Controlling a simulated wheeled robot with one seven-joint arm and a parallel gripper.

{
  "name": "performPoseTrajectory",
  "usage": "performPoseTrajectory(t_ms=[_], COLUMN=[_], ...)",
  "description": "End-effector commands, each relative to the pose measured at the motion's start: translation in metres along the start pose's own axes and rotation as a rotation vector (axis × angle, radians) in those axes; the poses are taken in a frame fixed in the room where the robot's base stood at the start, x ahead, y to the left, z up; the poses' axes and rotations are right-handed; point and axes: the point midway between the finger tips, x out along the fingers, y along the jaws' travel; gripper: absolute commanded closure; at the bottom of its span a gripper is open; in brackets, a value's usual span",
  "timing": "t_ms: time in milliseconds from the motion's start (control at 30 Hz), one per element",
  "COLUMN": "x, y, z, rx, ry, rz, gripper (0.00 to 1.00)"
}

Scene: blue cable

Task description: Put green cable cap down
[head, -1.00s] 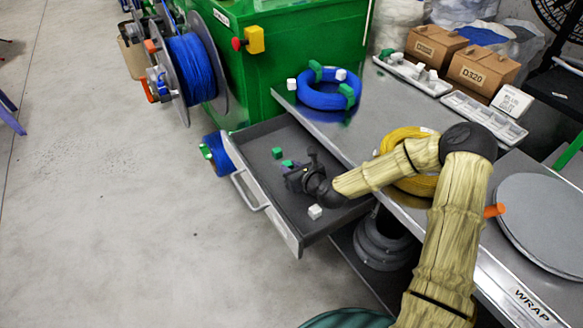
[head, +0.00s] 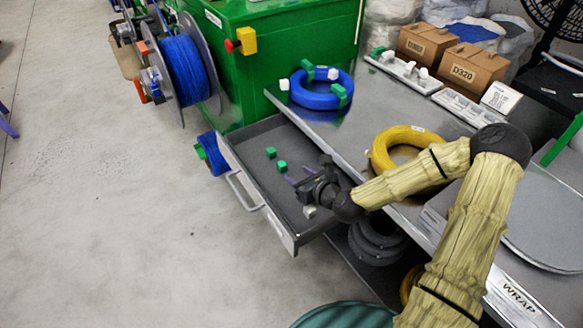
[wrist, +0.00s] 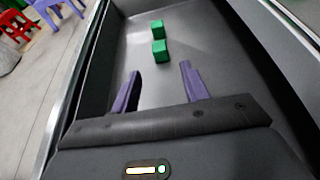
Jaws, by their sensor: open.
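Two green cable caps lie on the floor of the open grey drawer. One (head: 271,152) is farther back, and the nearer one (head: 282,165) is just ahead of my gripper (head: 297,183). A white cap (head: 309,211) lies in the drawer below my gripper.
A blue cable coil (head: 318,98) with green and white caps lies on the grey table (head: 350,135). A yellow coil (head: 385,140) lies beside my arm. A green cabinet (head: 290,40) stands behind the drawer. The drawer walls surround my gripper; open floor is at left.

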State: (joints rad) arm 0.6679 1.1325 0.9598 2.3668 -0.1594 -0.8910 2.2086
Motion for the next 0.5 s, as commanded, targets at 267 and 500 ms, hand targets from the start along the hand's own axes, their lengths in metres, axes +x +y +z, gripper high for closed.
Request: performPoseTrajectory(t_ms=[267,500], x=[-0.034,-0.035], y=[0.0,0.0], z=[0.001,0.0], rx=[0.0,0.0], ry=[0.0,0.0], rz=[-0.001,0.0], gripper=[0.55,0.55])
